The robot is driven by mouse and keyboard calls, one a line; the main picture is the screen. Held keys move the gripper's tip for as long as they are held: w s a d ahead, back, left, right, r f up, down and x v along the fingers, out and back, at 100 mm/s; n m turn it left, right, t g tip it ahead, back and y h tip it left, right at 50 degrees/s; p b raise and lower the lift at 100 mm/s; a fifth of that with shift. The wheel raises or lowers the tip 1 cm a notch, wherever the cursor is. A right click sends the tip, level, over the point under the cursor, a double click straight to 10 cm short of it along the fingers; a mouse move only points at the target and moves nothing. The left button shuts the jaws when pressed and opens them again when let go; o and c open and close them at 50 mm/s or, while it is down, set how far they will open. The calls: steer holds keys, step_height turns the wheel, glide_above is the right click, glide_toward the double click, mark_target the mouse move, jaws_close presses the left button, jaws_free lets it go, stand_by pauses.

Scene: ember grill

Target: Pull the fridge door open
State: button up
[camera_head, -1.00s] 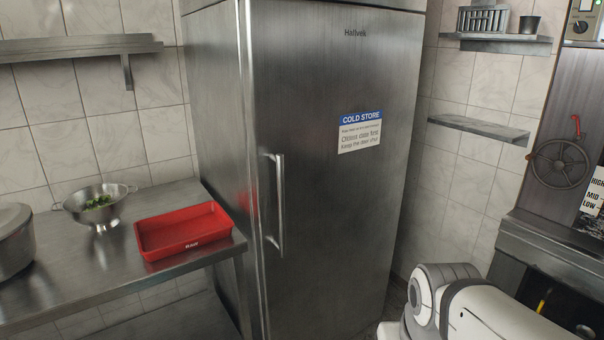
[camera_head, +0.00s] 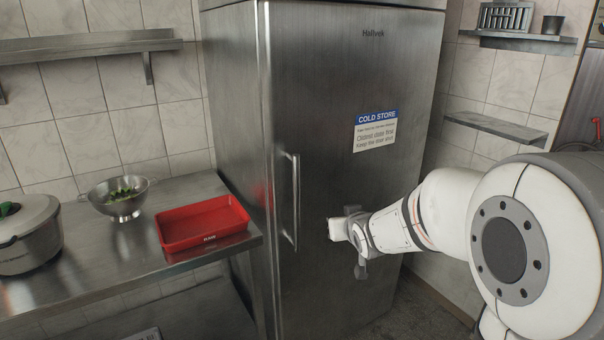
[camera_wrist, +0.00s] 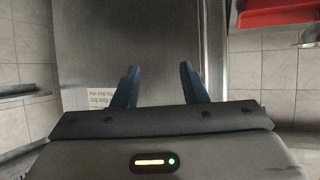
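The steel fridge door (camera_head: 335,90) is shut and carries a blue and white "COLD STORE" label (camera_head: 375,132). Its upright bar handle (camera_head: 294,200) runs along the door's left side. My gripper (camera_head: 335,229) is in front of the door, to the right of the handle and apart from it. In the wrist view my gripper (camera_wrist: 160,82) shows two dark fingers spread apart with nothing between them. The fridge door (camera_wrist: 125,40) lies beyond them, with part of the label (camera_wrist: 100,101) beside the left finger. I cannot make out the handle in the wrist view.
A steel counter (camera_head: 110,265) stands left of the fridge. It holds a red tray (camera_head: 205,225), a colander (camera_head: 118,200) with greens and a lidded pot (camera_head: 25,235). Wall shelves (camera_head: 500,128) are to the right. Floor before the fridge shows clear.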

mark_target(297, 183)
steer(key=w+a+t+y+p, duration=0.1)
steer(key=w+a, duration=0.2)
steer(key=w+a+r+n+t+y, duration=0.1)
steer(key=w+a+t+y, duration=0.1)
steer(key=w+a, duration=0.1)
steer(key=w+a+r+n+t+y+p, duration=0.1)
steer(key=w+a, duration=0.3)
steer(key=shift+a+r+t+p, duration=0.2)
steer(key=shift+t+p, duration=0.1)
steer(key=p+x, duration=0.2)
steer(key=x, duration=0.4)
steer(key=shift+w+a, duration=0.2)
steer(key=shift+w, duration=0.1)
jaws_close()
